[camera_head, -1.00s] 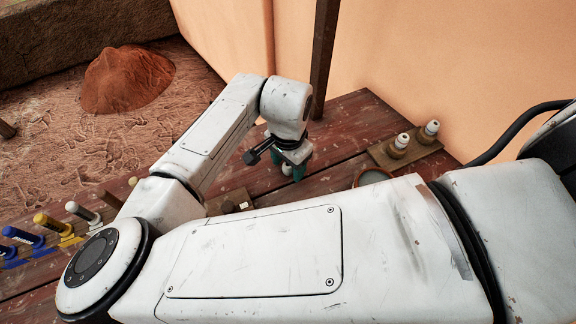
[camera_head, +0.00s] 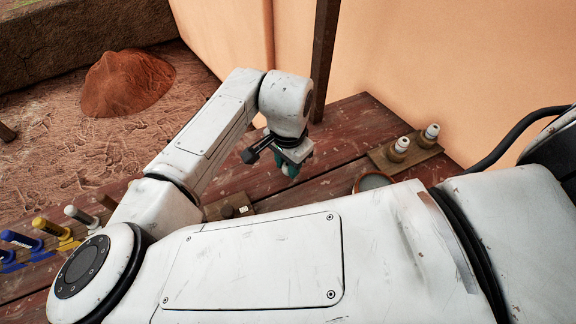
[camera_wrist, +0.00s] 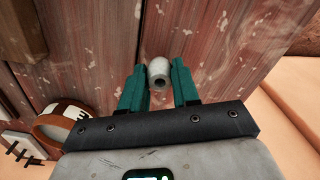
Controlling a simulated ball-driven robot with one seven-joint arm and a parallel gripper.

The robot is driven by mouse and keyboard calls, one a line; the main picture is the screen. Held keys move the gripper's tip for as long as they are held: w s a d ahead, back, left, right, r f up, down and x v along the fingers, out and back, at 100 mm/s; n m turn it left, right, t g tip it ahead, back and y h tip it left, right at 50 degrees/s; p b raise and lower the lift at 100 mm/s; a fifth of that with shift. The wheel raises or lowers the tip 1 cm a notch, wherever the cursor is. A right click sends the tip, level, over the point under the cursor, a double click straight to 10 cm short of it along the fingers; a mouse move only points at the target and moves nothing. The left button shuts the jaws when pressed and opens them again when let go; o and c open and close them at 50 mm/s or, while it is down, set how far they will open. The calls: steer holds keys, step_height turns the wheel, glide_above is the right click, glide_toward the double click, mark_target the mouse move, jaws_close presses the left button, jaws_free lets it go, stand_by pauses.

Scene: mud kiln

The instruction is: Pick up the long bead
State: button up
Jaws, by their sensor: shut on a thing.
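The long bead (camera_wrist: 159,72) is a pale grey-white tube with a dark hole in its near end. In the wrist view it sits between the two teal fingers of my gripper (camera_wrist: 160,85), which is shut on it. In the head view my gripper (camera_head: 291,169) is over the dark red plank table (camera_head: 345,125), and the bead cannot be made out there. How far the bead is above the planks is hard to tell.
A wooden board with two white-topped bottles (camera_head: 399,148) stands at the right. A round bowl (camera_head: 373,181) is partly hidden by my arm. Several coloured-handled tools (camera_head: 50,226) stand at the left. An orange wall (camera_head: 430,60) rises behind the table.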

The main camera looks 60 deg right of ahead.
steer(key=s+a+r+b, duration=0.1)
steer(key=s+a+r, duration=0.8)
steer(key=a+r, duration=0.1)
steer(key=shift+s+a+r, duration=0.15)
steer(key=shift+a+r, duration=0.15)
steer(key=shift+r, duration=0.25)
